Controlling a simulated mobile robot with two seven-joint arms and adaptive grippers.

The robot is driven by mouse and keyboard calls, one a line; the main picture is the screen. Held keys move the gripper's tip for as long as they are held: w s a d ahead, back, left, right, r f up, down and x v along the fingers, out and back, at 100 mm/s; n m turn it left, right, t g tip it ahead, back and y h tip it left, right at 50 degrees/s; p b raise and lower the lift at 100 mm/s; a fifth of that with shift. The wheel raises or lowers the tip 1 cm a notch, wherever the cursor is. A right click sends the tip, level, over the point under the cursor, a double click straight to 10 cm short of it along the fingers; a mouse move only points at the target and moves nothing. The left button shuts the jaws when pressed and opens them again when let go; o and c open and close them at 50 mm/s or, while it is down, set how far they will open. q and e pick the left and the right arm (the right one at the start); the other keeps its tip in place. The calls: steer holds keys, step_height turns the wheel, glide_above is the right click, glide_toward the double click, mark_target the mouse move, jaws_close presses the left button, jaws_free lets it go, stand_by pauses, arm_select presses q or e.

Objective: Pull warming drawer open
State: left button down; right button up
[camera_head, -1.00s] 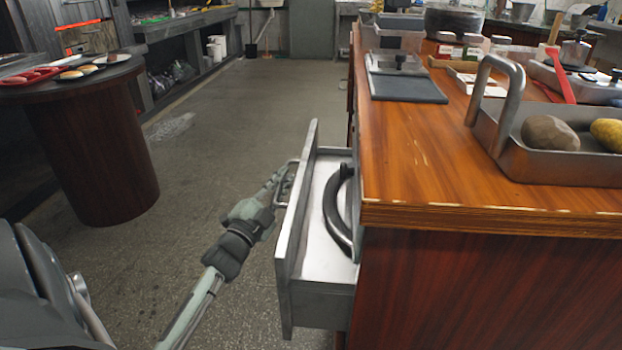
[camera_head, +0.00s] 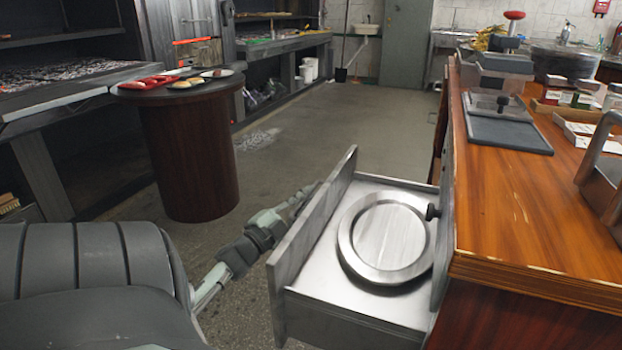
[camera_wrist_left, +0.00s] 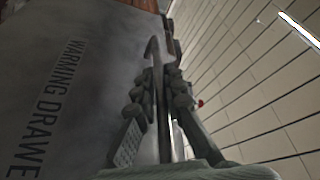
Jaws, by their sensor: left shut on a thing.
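The warming drawer (camera_head: 312,225) stands well out from the wooden counter in the head view. A round metal lid or plate with a raised rim (camera_head: 385,238) lies inside it. The drawer front fills the left of the left wrist view, with the lettering "WARMING DRAWE" (camera_wrist_left: 62,95) showing. My left gripper (camera_head: 300,200) is at the outer side of the drawer front. In the left wrist view its fingers (camera_wrist_left: 158,95) are shut on the drawer's bar handle (camera_wrist_left: 152,50). The drawer front hides the handle in the head view. My right gripper is not in view.
The wooden counter (camera_head: 510,200) is at the right, with a dark board (camera_head: 508,136) and containers on it. A round dark table (camera_head: 185,140) with a red tray and plates stands at the left. Open floor (camera_head: 340,125) lies between them.

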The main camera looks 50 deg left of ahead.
arm_select(q)
steer(key=c, duration=1.6)
jaws_free()
steer(key=v, duration=1.2)
